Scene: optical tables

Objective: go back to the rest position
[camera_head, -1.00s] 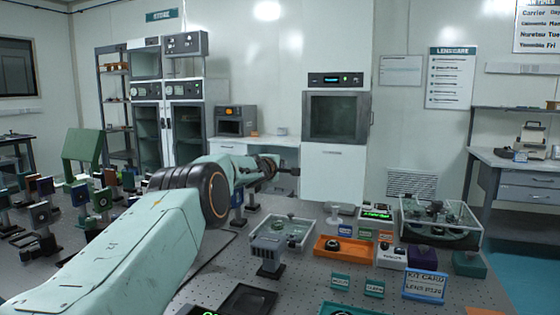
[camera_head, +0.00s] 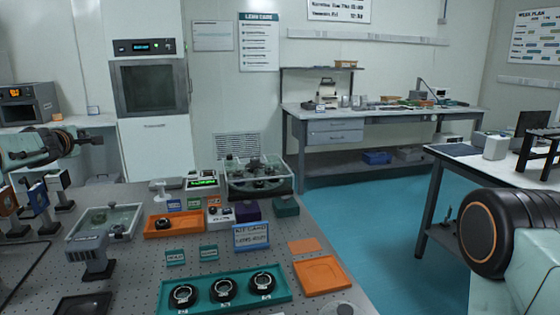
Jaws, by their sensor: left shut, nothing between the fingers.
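My left arm shows only its far end at the left edge. Its dark gripper (camera_head: 88,135) is shut and empty, held in the air above the back left of the optical table (camera_head: 135,210), in front of the white bench. My right arm shows as a pale green link with a black joint at the lower right. Its gripper is outside the picture.
A teal tray (camera_head: 205,307) holds three round black mounts. Orange trays (camera_head: 322,274), a kit card (camera_head: 251,236) and a clear-lidded case (camera_head: 278,186) stand on the optical table. Blue floor (camera_head: 385,235) lies free between it and the right table (camera_head: 437,157).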

